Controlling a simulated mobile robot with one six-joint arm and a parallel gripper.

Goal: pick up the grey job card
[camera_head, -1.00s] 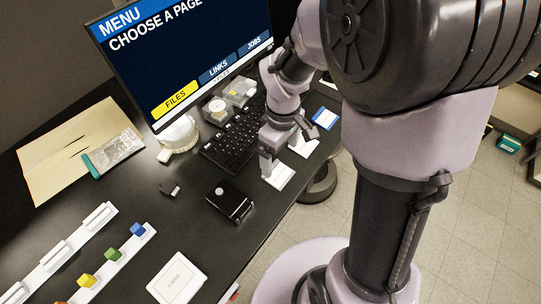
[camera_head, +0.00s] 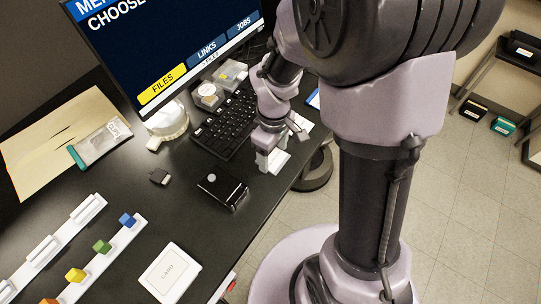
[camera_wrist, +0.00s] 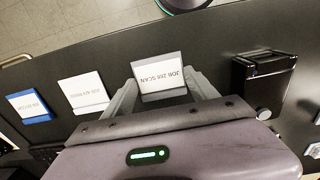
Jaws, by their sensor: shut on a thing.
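The grey job card (camera_wrist: 160,76), with a white face reading what looks like "JOB 208 SCAN", is between my gripper's fingers in the wrist view. My gripper (camera_wrist: 162,88) is shut on it, with one finger along each side edge. In the head view my gripper (camera_head: 270,160) is low at the desk's right edge, and the card (camera_head: 280,162) shows pale beside the fingers. I cannot tell whether the card is clear of the desk.
A white-faced card (camera_wrist: 84,92) and a blue-edged card (camera_wrist: 29,105) lie to the left in the wrist view. A black box-like device (camera_wrist: 262,82) stands to the right. The keyboard (camera_head: 226,124) and monitor (camera_head: 170,45) are close by in the head view.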

